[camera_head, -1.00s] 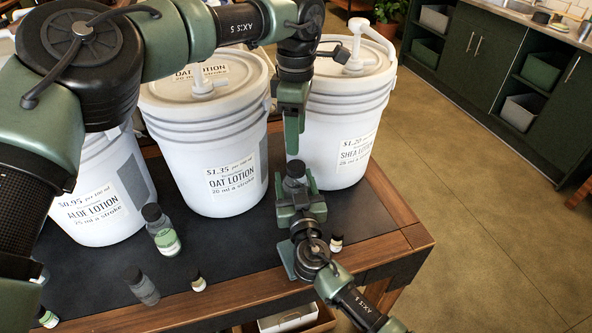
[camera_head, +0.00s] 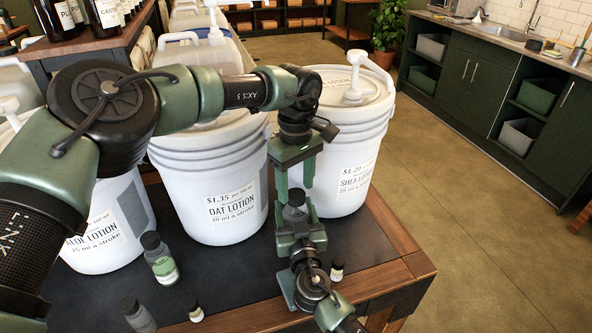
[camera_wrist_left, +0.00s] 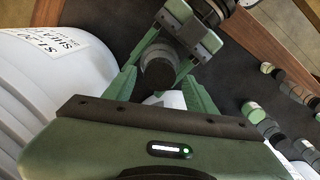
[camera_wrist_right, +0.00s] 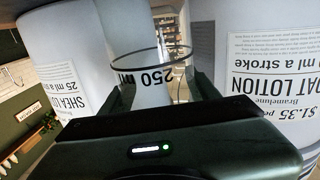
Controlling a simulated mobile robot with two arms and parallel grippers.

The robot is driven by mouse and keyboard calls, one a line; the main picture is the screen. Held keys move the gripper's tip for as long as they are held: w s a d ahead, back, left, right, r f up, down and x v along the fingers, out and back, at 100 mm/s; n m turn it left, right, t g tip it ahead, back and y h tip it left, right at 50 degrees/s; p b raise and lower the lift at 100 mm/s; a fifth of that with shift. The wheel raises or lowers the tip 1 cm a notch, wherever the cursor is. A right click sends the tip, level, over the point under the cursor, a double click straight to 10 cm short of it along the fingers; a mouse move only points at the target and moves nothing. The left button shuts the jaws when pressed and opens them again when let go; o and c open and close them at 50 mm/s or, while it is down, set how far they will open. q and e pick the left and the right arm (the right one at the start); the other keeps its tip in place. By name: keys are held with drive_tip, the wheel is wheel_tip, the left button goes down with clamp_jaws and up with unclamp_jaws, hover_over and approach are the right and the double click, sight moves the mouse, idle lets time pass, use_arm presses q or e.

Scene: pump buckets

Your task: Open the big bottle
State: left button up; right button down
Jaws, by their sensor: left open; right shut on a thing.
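The big bottle (camera_wrist_right: 150,90), clear and marked 250 ml, is upright in my right gripper (camera_head: 298,232), which is shut on its body. Its dark round cap (camera_head: 295,197) shows on top; most of the body is hidden by my right gripper in the head view. My left gripper (camera_head: 296,178) points down from above, open, with its fingers on either side of the cap. In the left wrist view the cap (camera_wrist_left: 158,70) lies between the spread fingers. I cannot tell whether either finger touches it.
White pump buckets of oat lotion (camera_head: 215,170), shea lotion (camera_head: 335,130) and aloe lotion (camera_head: 105,215) stand close behind on the dark table (camera_head: 240,265). A green-labelled bottle (camera_head: 162,262), a grey bottle (camera_head: 138,316) and small bottles (camera_head: 195,312) (camera_head: 337,271) stand at the front.

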use_arm(q)
drive_tip(key=shift+f, duration=0.7)
clamp_jaws()
drive_tip(key=n, duration=0.3)
drive_tip(key=shift+n, duration=0.3)
drive_tip(key=shift+o, duration=0.3)
unclamp_jaws()
drive_tip(key=shift+r, duration=0.15)
